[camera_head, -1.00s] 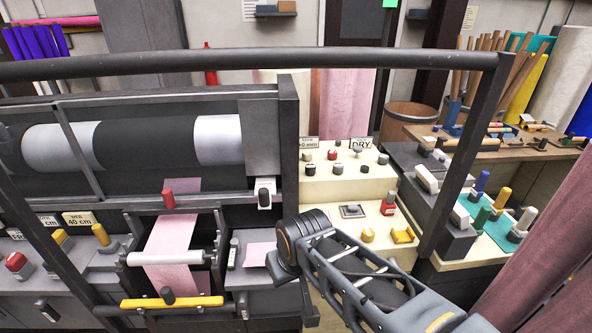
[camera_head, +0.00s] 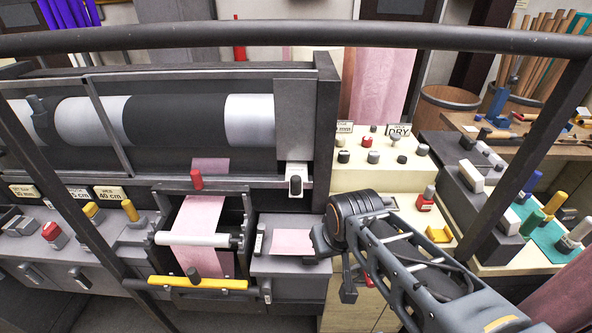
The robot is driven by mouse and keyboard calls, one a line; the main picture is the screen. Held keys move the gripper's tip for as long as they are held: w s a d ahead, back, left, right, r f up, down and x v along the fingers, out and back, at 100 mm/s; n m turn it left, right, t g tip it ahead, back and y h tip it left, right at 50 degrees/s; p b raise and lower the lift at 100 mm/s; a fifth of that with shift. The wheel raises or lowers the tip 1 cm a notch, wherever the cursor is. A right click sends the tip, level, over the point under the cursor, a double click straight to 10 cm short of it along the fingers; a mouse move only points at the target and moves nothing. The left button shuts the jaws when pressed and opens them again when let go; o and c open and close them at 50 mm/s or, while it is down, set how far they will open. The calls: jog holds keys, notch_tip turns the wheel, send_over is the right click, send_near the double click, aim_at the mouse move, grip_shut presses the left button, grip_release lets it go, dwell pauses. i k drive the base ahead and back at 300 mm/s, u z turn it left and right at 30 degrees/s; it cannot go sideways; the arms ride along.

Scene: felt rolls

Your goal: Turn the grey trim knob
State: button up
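Several grey knobs stand on the cream console (camera_head: 350,180) to the right of the roller machine. They include one at the front left (camera_head: 343,156), one in the front middle (camera_head: 373,157), one at the front right (camera_head: 402,159) and one at the right edge (camera_head: 422,149). I cannot tell which is the trim knob, as no readable label says so. My gripper (camera_head: 322,243) is low in front of the console, left of and below these knobs and apart from them. Its fingertips are not clear, and I see nothing held.
A dark rail (camera_head: 300,36) crosses the view, with slanting posts at both sides. The roller machine (camera_head: 170,120) fills the left, with pink felt (camera_head: 200,215) below it. A red knob (camera_head: 425,198) and yellow block (camera_head: 439,233) stand on the lower console. My arm covers part of it.

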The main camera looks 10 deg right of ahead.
aim_at(374, 157)
jog(key=z, duration=1.05)
